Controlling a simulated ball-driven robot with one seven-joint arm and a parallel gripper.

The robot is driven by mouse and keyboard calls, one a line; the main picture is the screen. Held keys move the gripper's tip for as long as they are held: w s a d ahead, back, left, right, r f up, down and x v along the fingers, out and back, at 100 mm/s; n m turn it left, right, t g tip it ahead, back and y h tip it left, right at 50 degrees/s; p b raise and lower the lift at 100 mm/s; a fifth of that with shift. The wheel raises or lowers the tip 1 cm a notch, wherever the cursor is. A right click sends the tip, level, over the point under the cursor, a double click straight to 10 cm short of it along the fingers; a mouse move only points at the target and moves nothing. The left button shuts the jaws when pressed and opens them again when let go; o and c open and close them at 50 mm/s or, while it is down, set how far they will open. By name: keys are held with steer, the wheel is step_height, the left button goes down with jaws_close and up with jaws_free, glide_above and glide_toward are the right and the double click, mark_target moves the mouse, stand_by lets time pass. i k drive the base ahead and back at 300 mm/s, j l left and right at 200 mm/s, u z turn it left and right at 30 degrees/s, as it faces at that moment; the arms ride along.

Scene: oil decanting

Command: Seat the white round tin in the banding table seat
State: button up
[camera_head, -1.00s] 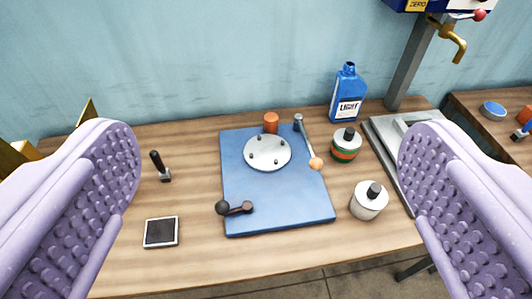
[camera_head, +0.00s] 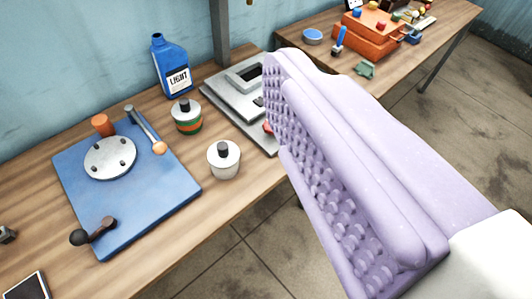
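The white round tin (camera_head: 224,165) stands upright on the wooden table, right of the blue board, with a dark knob on its lid. The banding table seat looks to be the pale round disc (camera_head: 110,157) with several small pegs, on the blue board; it is empty. One lilac, studded finger of my gripper (camera_head: 340,170) shows, right of the tin and apart from it. Nothing touches its pad, so the gripper is open and empty. The other finger is out of view.
A green-and-orange banded tin (camera_head: 187,118) and a blue bottle (camera_head: 171,68) stand behind the white tin. A grey metal device (camera_head: 225,85) is behind right. The board (camera_head: 165,205) also bears an orange cylinder (camera_head: 103,124), a dark-knobbed handle (camera_head: 95,232) and a rod (camera_head: 145,128).

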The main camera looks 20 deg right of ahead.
mark_target(111, 157)
steer(key=z, duration=0.15)
steer(key=i+j, duration=0.1)
steer(key=i, duration=0.35)
steer(key=i+z, duration=0.15)
steer(key=i, duration=0.3)
steer(key=i+j, duration=0.2)
steer(key=i, duration=0.25)
